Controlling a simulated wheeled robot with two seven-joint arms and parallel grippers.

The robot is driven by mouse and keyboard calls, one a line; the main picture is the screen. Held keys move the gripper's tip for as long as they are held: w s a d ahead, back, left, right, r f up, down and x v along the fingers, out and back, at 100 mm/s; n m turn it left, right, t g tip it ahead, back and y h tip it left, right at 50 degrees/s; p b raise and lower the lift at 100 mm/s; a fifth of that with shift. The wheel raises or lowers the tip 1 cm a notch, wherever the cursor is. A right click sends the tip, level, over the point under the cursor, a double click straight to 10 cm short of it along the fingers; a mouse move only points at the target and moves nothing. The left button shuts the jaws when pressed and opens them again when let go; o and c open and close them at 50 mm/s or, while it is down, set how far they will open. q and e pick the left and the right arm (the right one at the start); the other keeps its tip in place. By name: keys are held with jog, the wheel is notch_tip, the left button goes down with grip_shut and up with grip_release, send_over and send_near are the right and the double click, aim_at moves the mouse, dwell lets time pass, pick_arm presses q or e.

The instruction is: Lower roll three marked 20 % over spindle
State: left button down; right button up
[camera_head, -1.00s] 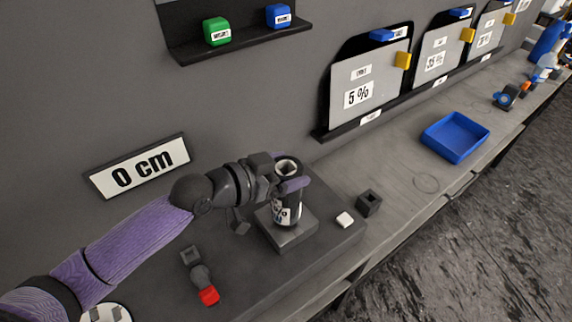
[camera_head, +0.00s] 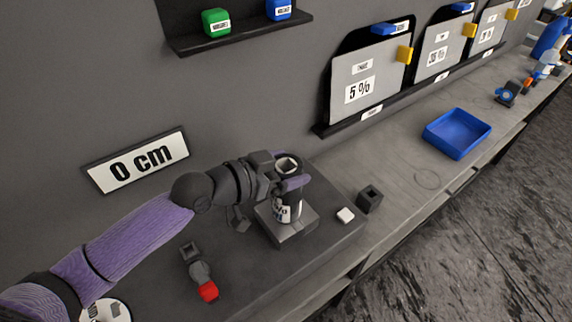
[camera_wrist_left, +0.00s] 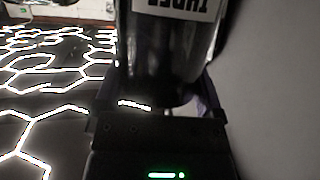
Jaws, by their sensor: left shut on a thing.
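Roll three is a dark upright cylinder (camera_head: 289,211) with a white label, standing at the square grey base block (camera_head: 292,236). My left gripper (camera_head: 288,175) is shut around the upper part of the roll. The left wrist view shows the dark roll (camera_wrist_left: 170,55) between the fingers, with part of a label reading "THREE". The spindle is not visible; I cannot tell from these frames how the roll sits around it. The 20 % mark cannot be read clearly. My right gripper is not in view.
A white block (camera_head: 345,215) and a dark square socket (camera_head: 369,199) lie right of the base. A red-tipped tool (camera_head: 207,290) lies in front. A blue tray (camera_head: 456,134) and a 5 % panel (camera_head: 368,75) are farther right. A "0 cm" sign (camera_head: 137,162) is behind the arm.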

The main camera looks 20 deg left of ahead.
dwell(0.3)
pick_arm(q)
grip_release()
jog(key=shift+f, duration=0.1)
